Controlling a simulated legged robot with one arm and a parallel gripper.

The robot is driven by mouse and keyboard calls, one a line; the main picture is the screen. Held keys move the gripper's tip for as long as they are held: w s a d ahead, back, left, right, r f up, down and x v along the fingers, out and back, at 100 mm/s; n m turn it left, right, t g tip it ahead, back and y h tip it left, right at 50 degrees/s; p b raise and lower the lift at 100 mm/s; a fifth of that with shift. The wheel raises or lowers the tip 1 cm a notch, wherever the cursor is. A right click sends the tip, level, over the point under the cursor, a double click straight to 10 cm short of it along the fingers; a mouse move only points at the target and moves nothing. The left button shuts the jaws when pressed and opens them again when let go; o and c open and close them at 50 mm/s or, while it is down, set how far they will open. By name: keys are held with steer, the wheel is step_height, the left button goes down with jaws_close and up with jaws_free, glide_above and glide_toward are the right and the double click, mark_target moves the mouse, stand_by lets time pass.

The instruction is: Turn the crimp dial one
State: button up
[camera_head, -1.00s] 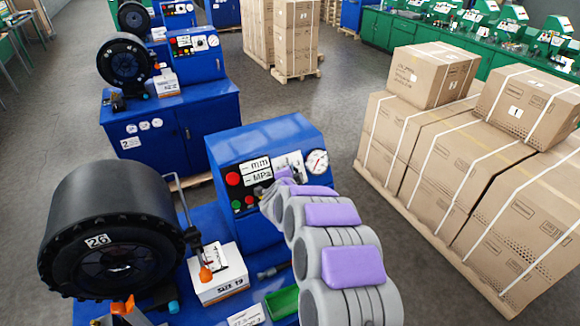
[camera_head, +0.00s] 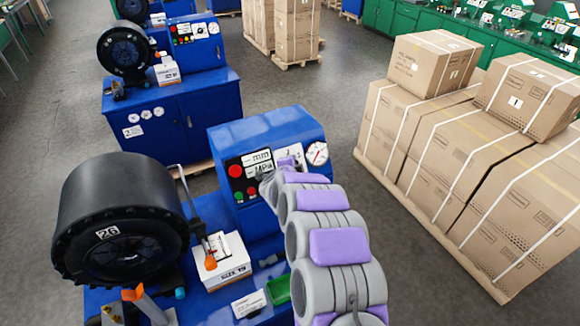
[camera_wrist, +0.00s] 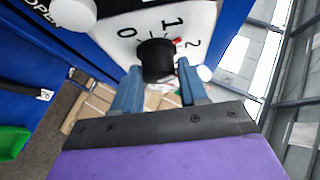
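The crimp dial is a black round knob (camera_wrist: 156,60) on a white plate (camera_wrist: 125,30) marked 0, 1 and 2 in the wrist view. A small red mark shows at the knob's upper right, between 1 and 2. My gripper (camera_wrist: 158,72) has its two blue fingers on either side of the knob. The fingers are apart, with a thin gap visible at the right fingertip; contact on the left is unclear. In the head view, my arm reaches the blue machine's panel (camera_head: 230,140) and hides the knob; part of the white dial plate (camera_head: 289,156) shows.
A pressure gauge (camera_head: 317,153) and a red button (camera_head: 233,172) flank the dial area. A black crimper head (camera_head: 120,225) marked 26 and a white box (camera_head: 222,258) stand left. Strapped cartons (camera_head: 440,150) stand right. Grey floor separates them from the machine.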

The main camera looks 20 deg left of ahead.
steer(key=o, duration=0.4)
steer(key=shift+d, duration=0.2)
steer(key=shift+c, duration=0.2)
steer(key=shift+s+a, duration=0.1)
steer(key=shift+a, duration=0.1)
steer(key=shift+s+a, duration=0.1)
steer(key=shift+s, duration=0.35)
steer(key=b+v, duration=0.2)
steer(key=v, duration=1.4)
steer(key=shift+d+r, duration=0.3)
steer(key=shift+d, duration=0.1)
